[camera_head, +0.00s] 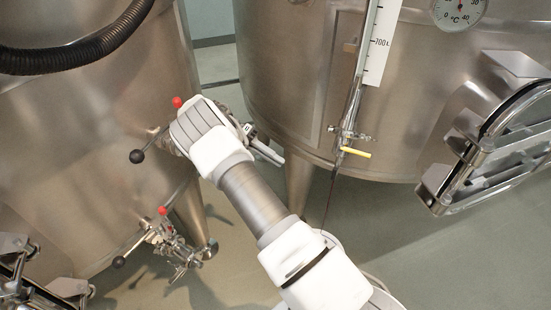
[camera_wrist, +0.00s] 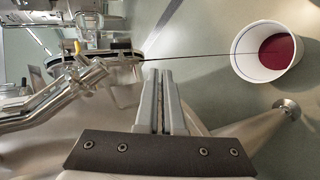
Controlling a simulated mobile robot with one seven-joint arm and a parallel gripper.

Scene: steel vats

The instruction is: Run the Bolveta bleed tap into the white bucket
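The bleed tap with a yellow handle (camera_head: 355,152) sits at the foot of the level gauge on the right vat. The handle points sideways to the right. A thin dark stream (camera_head: 329,195) falls from the tap. In the wrist view the stream (camera_wrist: 200,56) runs into the white bucket (camera_wrist: 238,66), which holds dark red liquid on its bottom. In the head view my arm hides much of the bucket's area. My gripper (camera_head: 280,160) is left of the tap, apart from it, with nothing between its fingers. In the wrist view its fingers (camera_wrist: 161,72) lie together.
The left vat (camera_head: 75,150) carries red-tipped valves (camera_head: 162,211) with black knobs close to my wrist. An open hatch door (camera_head: 490,150) juts from the right vat. A black hose (camera_head: 75,55) crosses the upper left. Bare floor (camera_head: 440,260) lies at the lower right.

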